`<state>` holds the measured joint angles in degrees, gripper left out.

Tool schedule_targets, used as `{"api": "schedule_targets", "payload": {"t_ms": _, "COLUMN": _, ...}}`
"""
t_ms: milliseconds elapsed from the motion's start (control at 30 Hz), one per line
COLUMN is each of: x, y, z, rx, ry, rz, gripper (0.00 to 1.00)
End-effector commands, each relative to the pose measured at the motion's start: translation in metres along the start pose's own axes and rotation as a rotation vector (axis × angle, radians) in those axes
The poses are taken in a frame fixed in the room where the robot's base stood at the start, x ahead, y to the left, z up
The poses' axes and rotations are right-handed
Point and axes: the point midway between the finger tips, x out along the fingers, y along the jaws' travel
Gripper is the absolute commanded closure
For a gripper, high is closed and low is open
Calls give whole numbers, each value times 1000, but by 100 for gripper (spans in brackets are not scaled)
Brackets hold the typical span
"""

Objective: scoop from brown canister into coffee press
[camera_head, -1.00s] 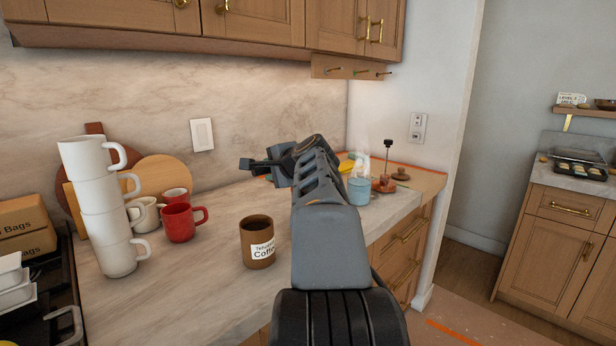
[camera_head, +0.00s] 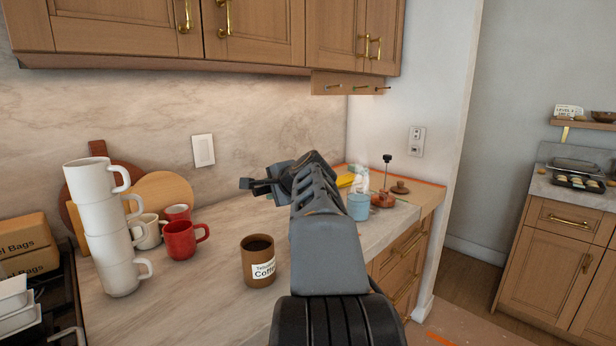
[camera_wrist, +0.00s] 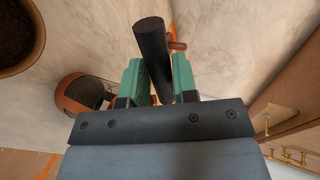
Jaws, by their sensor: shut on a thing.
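The brown canister (camera_head: 256,266), with a coffee label and dark contents, stands upright on the counter. My gripper (camera_head: 248,184) is above and behind it in the head view, apart from it. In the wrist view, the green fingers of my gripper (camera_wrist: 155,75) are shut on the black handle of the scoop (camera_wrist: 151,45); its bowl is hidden. A brown round container with dark grounds, seemingly the canister (camera_wrist: 38,45), is at upper left there. The coffee press (camera_head: 382,200) seems to be the rust-coloured vessel at the counter's far end, with a plunger rod (camera_head: 388,170) rising there.
Stacked white mugs (camera_head: 103,230) and a red mug (camera_head: 182,240) stand left of the canister. A blue cup (camera_head: 358,206) is by the press. A rust-framed vessel (camera_wrist: 76,105) with dark contents shows in the wrist view. Cabinets (camera_head: 270,35) hang above.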

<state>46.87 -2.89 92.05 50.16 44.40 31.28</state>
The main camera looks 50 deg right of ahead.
Motion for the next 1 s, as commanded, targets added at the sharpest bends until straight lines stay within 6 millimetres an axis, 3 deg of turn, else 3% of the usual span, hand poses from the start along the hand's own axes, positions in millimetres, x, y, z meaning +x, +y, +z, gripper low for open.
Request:
{"api": "schedule_targets", "payload": {"t_ms": 467, "x": 0, "y": -1, "z": 0, "rx": 0, "ry": -1, "rz": 26, "gripper": 100}}
{"api": "schedule_targets", "payload": {"t_ms": 1000, "x": 0, "y": -9, "z": 1, "rx": 0, "ry": -3, "rz": 246, "gripper": 100}}
